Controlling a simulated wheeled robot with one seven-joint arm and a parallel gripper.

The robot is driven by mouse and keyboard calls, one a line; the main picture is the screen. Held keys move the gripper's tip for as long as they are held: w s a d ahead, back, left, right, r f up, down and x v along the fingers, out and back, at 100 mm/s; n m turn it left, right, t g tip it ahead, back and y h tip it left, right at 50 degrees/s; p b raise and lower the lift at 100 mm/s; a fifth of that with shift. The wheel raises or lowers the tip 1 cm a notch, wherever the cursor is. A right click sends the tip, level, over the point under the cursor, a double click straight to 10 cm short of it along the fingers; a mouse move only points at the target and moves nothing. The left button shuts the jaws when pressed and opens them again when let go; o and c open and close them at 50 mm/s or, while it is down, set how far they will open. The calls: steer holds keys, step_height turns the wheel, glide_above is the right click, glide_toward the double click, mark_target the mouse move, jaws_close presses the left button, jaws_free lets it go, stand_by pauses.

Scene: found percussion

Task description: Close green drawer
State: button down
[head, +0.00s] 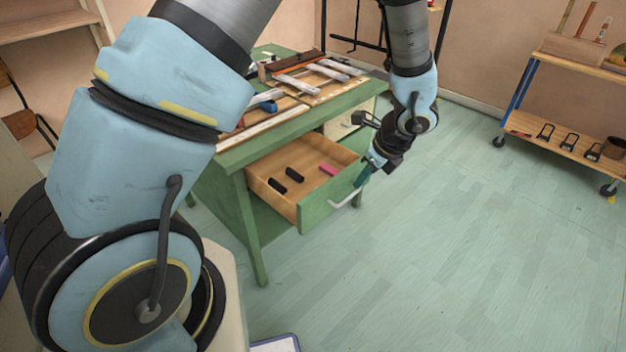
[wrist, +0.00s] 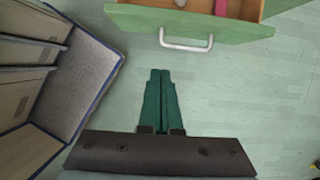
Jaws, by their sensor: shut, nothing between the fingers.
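The green drawer (head: 318,201) stands pulled open from the green workbench (head: 247,222). Its inside is bare wood and holds two black items (head: 286,180) and a pink item (head: 328,169). A pale bar handle (head: 345,201) is on its front. My gripper (head: 362,181) is at the drawer front near the handle in the head view. In the wrist view my gripper (wrist: 161,73) has its green fingers shut together and empty, pointing at the handle (wrist: 187,45) with a gap of floor between. The drawer front (wrist: 230,27) crosses the top of that view.
Tools lie on the workbench top, including a blue-handled one (head: 268,106). A blue-edged box (wrist: 92,85) with panels is at the left in the wrist view. A wheeled shelf cart (head: 570,146) stands at right. The floor (head: 440,240) in front of the drawer is clear.

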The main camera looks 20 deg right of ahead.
steer(key=p, duration=0.1)
glide_toward(330, 200)
step_height(330, 200, down, 4)
steer(key=s, duration=0.2)
steer(key=shift+w+a+f+p, duration=0.15)
steer(key=shift+w+p, duration=0.5)
steer(key=shift+w, duration=0.4)
steer(key=shift+w+a+f, duration=0.1)
steer(key=shift+w+a, duration=0.1)
steer(key=shift+w, duration=0.2)
steer(key=shift+w+a+f, duration=0.1)
steer(key=shift+w+a, duration=0.1)
steer(key=shift+w, duration=0.2)
steer(key=w+a+p, duration=0.1)
steer(key=w+a, duration=0.3)
steer(key=w, duration=0.4)
steer(key=w+a+p, duration=0.2)
steer(key=w+a, duration=0.3)
steer(key=w, duration=0.4)
steer(key=shift+a, duration=0.3)
steer(key=shift+d, duration=0.1)
